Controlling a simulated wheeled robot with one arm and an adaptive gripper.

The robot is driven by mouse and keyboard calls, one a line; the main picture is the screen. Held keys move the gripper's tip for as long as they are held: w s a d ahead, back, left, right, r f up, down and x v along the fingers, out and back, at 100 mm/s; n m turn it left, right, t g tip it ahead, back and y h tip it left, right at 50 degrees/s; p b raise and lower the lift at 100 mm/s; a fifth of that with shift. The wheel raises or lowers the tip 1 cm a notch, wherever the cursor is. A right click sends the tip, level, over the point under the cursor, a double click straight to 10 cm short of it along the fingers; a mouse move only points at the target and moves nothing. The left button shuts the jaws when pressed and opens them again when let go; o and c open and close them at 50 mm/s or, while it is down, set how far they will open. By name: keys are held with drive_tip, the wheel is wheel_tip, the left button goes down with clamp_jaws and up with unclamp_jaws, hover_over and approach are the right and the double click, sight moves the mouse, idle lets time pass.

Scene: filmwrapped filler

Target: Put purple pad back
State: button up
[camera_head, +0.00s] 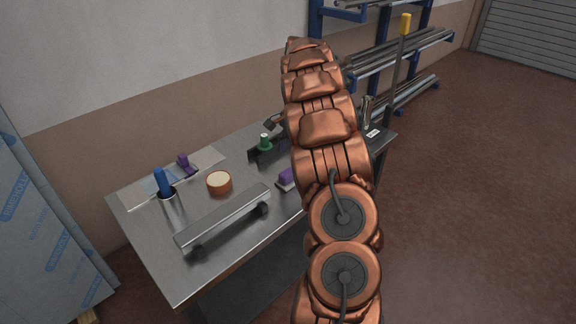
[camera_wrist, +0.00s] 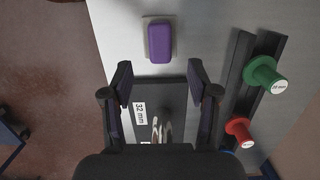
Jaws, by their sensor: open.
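A purple pad (camera_wrist: 160,42) with rounded corners lies on a pale patch of the table in the wrist view, just beyond my fingertips. In the head view a purple block (camera_head: 286,177), partly hidden behind my arm, appears to be the same pad. My gripper (camera_wrist: 160,82) is open and empty, its fingers apart on either side of a dark tray (camera_wrist: 174,92) labelled "32 mm". The fingers do not touch the pad. In the head view my arm hides most of the gripper. Another purple item (camera_head: 184,162) stands at the table's back left.
The metal table (camera_head: 240,245) holds a blue-handled tool (camera_head: 162,182), an orange-edged roll (camera_head: 219,183) and a raised metal bar (camera_head: 222,217). A green-topped piece (camera_wrist: 264,75) and a red one (camera_wrist: 239,128) sit by dark rails at right in the wrist view.

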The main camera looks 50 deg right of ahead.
drive_tip(key=s+a+r+n, duration=0.3)
drive_tip(key=a, duration=0.5)
drive_tip(key=s+a+r+n+g+h, duration=0.15)
drive_tip(key=s+a+r, duration=0.25)
drive_tip(key=a, duration=0.5)
drive_tip(key=s+a+r+n+y, duration=0.1)
drive_tip(key=s+a+r+n, duration=0.25)
drive_tip(key=a, duration=0.45)
drive_tip(key=s+a+f+n, duration=0.2)
drive_tip(key=s+a+n, duration=0.3)
drive_tip(key=s, duration=0.5)
drive_tip(key=s+a+f+n+h, duration=0.1)
drive_tip(key=s+a+f+n, duration=0.2)
drive_tip(key=s+a+n, duration=0.2)
drive_tip(key=s+a, duration=0.3)
drive_tip(key=s, duration=0.1)
drive_tip(key=shift+s+a+f, duration=0.15)
drive_tip(key=shift+s+a, duration=0.2)
wheel_tip(320, 180, up, 9)
drive_tip(key=p, duration=0.8)
drive_tip(key=shift+f, duration=0.15)
